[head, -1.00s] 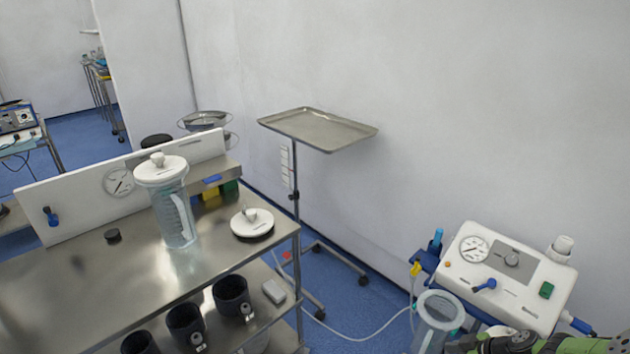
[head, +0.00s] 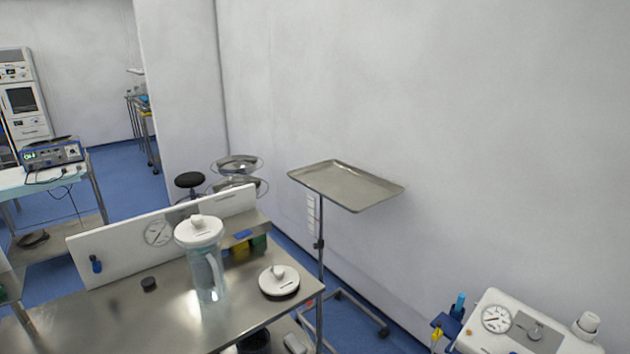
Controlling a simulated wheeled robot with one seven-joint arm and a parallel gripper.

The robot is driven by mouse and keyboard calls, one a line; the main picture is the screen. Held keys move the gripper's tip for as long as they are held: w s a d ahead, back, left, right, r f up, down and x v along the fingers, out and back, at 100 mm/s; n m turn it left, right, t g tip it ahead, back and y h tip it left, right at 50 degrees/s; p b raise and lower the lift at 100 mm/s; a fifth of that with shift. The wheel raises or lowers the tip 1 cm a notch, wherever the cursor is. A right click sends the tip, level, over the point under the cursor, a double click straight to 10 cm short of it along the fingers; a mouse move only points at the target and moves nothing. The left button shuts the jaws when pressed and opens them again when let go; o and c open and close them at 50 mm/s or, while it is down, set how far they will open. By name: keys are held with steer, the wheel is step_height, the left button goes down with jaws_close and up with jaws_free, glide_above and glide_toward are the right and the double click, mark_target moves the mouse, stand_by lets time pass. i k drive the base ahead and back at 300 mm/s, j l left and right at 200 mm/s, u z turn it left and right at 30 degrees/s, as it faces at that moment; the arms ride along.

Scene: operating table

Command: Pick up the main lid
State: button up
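Two white lids with knobs are in the head view. One lid (head: 199,231) sits on top of a clear jar (head: 207,275) that stands upright on the steel table (head: 165,315). The other white round lid (head: 279,279) lies flat on the table near its right corner, knob up, with a dark rim under it. I cannot tell from the picture which one is the main lid. My gripper is not in view.
A small black knob-like piece (head: 149,284) lies left of the jar. A white panel with a gauge (head: 158,232) stands behind it. A steel tray on a stand (head: 347,185) is to the right. A white suction unit (head: 540,325) is at lower right.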

mark_target(277, 281)
steer(key=z, duration=0.9)
steer(key=u, duration=1.55)
steer(key=i+u, duration=0.4)
steer(key=i+l+u, duration=0.25)
steer(key=u, duration=0.15)
steer(key=i+l+u, duration=0.35)
steer(key=i+j, duration=0.05)
